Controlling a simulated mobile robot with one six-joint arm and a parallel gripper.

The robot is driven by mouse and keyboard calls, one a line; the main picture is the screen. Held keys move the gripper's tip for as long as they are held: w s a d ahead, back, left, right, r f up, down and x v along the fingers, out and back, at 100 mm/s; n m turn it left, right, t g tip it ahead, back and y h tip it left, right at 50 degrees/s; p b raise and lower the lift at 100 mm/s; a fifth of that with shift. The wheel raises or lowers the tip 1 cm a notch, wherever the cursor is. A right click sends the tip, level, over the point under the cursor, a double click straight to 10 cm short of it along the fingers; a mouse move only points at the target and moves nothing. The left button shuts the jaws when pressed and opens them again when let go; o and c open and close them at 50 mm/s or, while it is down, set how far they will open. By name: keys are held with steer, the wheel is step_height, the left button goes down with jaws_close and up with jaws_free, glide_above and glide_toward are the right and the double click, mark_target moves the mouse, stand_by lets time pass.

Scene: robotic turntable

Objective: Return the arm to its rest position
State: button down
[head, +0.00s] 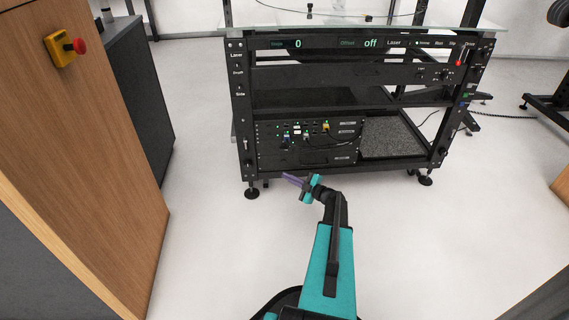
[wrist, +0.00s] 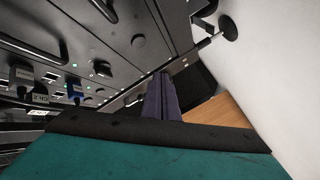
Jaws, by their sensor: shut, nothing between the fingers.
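My gripper (head: 292,181) shows in the head view at the end of my teal and black arm, in front of the lower part of the black rack. Its purple fingers point left. In the wrist view my gripper (wrist: 162,92) shows its purple fingers close together, with nothing seen between them. The arm reaches forward from the bottom of the head view, and the gripper looks apart from the rack.
The black rack (head: 350,75) has panels with cables and a grey tray (head: 393,136) at lower right. A wooden cabinet (head: 90,150) with a red button (head: 78,46) stands at left. White floor (head: 450,230) is free at right.

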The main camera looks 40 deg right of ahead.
steer(key=shift+s+a, duration=0.3)
steer(key=shift+s, duration=0.1)
